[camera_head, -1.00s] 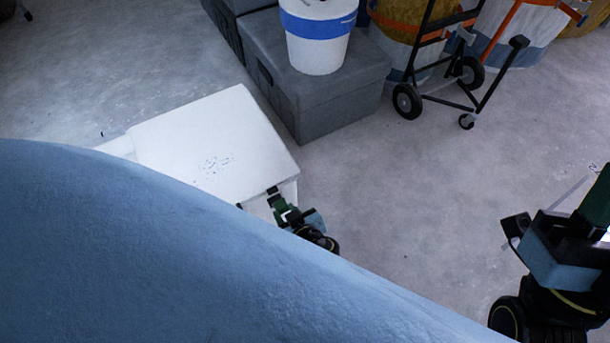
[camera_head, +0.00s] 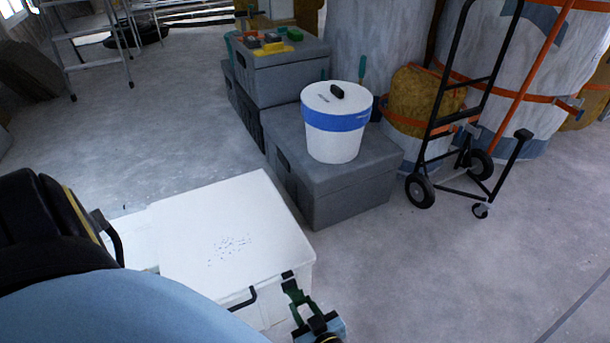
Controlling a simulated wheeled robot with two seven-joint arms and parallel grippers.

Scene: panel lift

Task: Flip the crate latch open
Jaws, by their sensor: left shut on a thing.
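The white crate (camera_head: 275,312) stands on the floor at the lower left, with a flat white lid (camera_head: 220,225) on top. A black handle (camera_head: 243,299) shows on its front side. My left gripper (camera_head: 290,284), with green fingers, is at the crate's front right corner, just below the lid edge. It is shut on a small dark part there, which looks like the crate latch (camera_head: 288,275). The fingers hide much of this part, so its angle cannot be told. My right gripper is out of view.
A grey box (camera_head: 340,200) stands behind the crate, with a white bucket (camera_head: 335,148) with a blue band on it. A black hand truck (camera_head: 450,150) stands at the back right. The floor (camera_head: 430,275) right of the crate is clear.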

